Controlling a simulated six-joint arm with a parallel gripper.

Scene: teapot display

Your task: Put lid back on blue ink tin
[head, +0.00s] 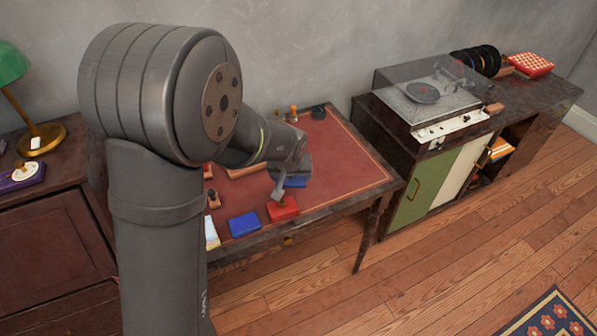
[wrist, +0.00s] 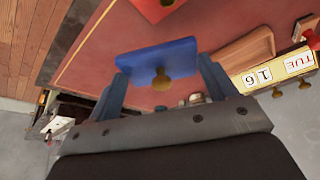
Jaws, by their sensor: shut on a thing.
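My gripper (wrist: 162,72) is shut on a blue lid (wrist: 150,56), a flat rectangular piece with a brass knob. One finger is at each end of the lid. In the head view my gripper (head: 288,180) is over the right part of the desk, with the blue lid (head: 294,183) partly hidden by it. A blue tin (head: 244,223) lies on the desk near its front edge, to the left of my gripper. I cannot tell details of its top. The tin is not clearly seen in the wrist view.
A red tin (head: 284,209) is close below my gripper and right of the blue tin; a red piece with a knob (wrist: 153,8) shows in the wrist view. A calendar block (wrist: 280,75) and a wooden tray (wrist: 240,50) are nearby. The desk's right side (head: 345,165) is clear.

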